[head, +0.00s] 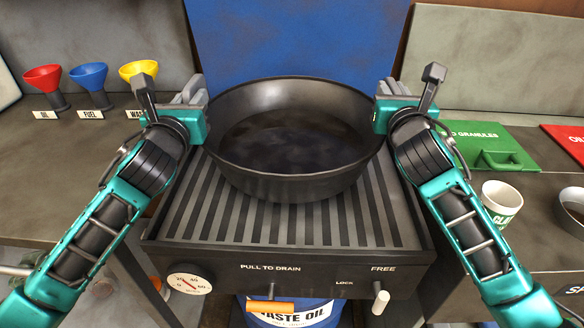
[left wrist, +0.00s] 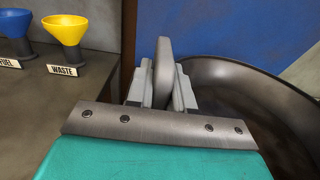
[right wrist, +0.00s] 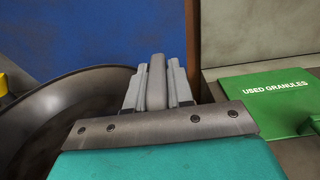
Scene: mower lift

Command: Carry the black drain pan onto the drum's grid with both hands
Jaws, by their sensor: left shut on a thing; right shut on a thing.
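The black drain pan (head: 290,187) is a wide round pan with dark liquid (head: 290,140) in it. It is over the back part of the slatted grid (head: 300,222) on top of the drum unit; I cannot tell whether its base touches the slats. My left gripper (head: 192,92) is shut on the pan's left handle (left wrist: 163,72). My right gripper (head: 392,88) is shut on its right handle (right wrist: 157,82). The pan looks about level. Its wall also shows in the left wrist view (left wrist: 225,78) and the right wrist view (right wrist: 75,95). The pan hides the back of the grid.
An orange handle (head: 270,306) and a waste oil drum (head: 300,318) are under the grid's front. Red (head: 43,78), blue (head: 88,75) and yellow (head: 138,70) funnels stand left. The grid's front is clear.

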